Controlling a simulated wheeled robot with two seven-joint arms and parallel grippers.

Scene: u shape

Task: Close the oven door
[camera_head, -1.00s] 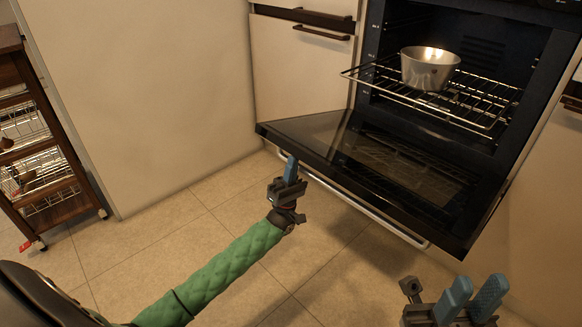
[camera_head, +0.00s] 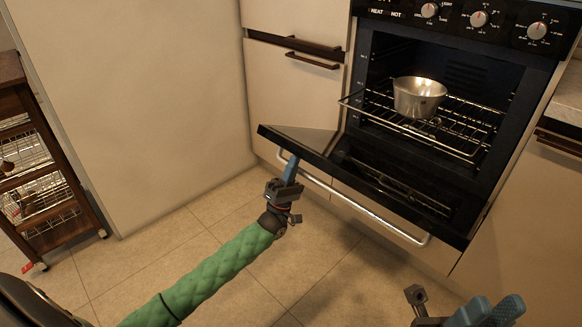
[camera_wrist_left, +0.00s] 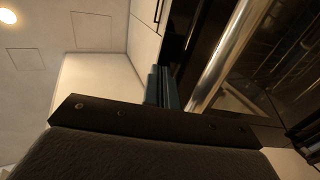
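The dark oven door (camera_head: 370,180) is hinged at the bottom and stands partly open, tilted outward, with its metal handle (camera_head: 350,207) on the outer face. My left gripper (camera_head: 291,167) is at the left end of the handle, on the outer side of the door. Its blue fingers look together with nothing between them; in the left wrist view the fingers (camera_wrist_left: 162,88) are beside the shiny handle bar (camera_wrist_left: 222,62). I cannot tell whether they touch it. My right gripper (camera_head: 488,310) is at the bottom edge, partly cut off, its fingers slightly apart and empty.
A metal pot (camera_head: 418,98) sits on the wire rack (camera_head: 440,138), which sticks out of the oven cavity. Drawers (camera_head: 292,80) are left of the oven. A wooden cart (camera_head: 45,165) stands far left. The tiled floor (camera_head: 215,225) before the oven is clear.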

